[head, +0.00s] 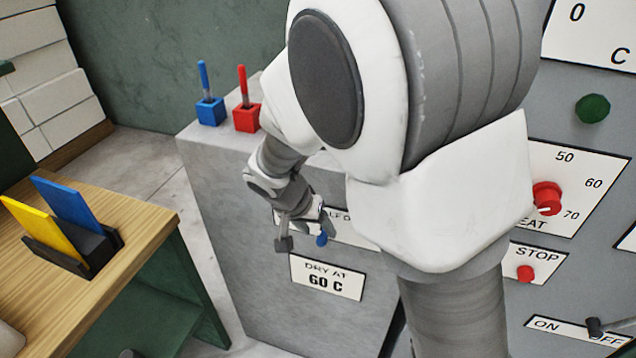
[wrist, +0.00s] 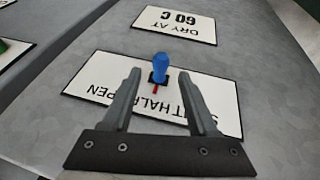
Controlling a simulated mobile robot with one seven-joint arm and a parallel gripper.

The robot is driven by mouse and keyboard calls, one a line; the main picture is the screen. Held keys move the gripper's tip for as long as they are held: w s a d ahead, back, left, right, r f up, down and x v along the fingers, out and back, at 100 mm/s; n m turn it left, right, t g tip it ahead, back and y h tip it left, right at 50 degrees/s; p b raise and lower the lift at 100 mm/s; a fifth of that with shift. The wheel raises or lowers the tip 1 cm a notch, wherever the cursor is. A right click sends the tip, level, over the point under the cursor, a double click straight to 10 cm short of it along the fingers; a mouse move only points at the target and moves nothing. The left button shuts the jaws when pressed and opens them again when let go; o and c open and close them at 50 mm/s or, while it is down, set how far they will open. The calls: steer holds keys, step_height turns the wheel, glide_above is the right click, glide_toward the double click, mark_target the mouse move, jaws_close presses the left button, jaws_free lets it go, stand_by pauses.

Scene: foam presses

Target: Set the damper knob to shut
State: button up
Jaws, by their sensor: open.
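The damper knob is a small blue knob (wrist: 161,66) on a dark square base with a short red pointer. It stands on a white label (wrist: 100,78), upside down in the wrist view, that reads HALF in the middle, with OPEN partly covered on the left and SHUT partly covered on the right. The pointer is toward HALF. The knob also shows in the head view (head: 322,240), beside my fingers. My gripper (wrist: 160,76) is open, its fingertips on either side of the knob in the picture. I cannot tell whether they touch it.
A "DRY AT 60 C" plate (head: 327,278) is on the same grey cabinet. A blue lever (head: 209,110) and a red lever (head: 246,115) stand on its top. A wooden table (head: 130,235) is at left; a red heat dial (head: 547,198) and red stop button (head: 525,273) are at right.

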mark_target(324, 236)
steer(key=shift+x, duration=1.4)
jaws_close()
stand_by(0.4)
